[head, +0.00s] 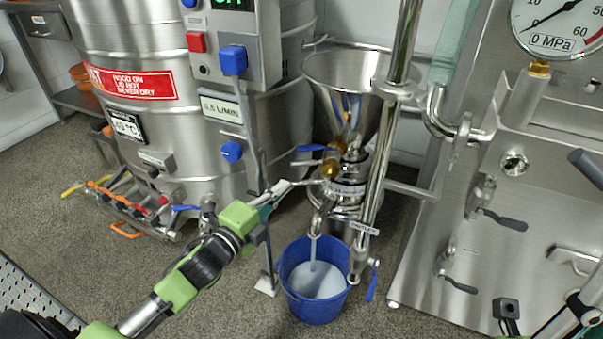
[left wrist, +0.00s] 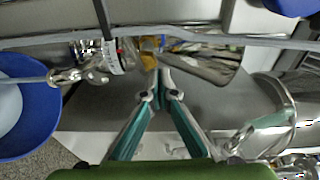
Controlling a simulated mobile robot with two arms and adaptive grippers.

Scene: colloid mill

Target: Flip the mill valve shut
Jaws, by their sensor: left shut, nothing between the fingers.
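The mill (head: 345,190) is a steel unit under a steel funnel hopper (head: 340,78). A valve with a brass body (head: 331,165) and a blue lever (head: 312,148) sits just below the hopper; the lever points left, roughly level. Another blue lever (head: 372,283) hangs down at the lower pipe. My left gripper (head: 286,188) is shut and empty, left of the mill and slightly below the brass valve. In the left wrist view, its fingertips (left wrist: 163,80) meet just in front of the brass part (left wrist: 150,52); contact cannot be told.
A blue bucket (head: 293,298) with pale liquid stands under the mill's spout, and a stream runs into it. A large steel tank (head: 170,60) with a control box (head: 235,40) stands at the left. A steel panel (head: 540,190) with levers and a gauge stands at the right.

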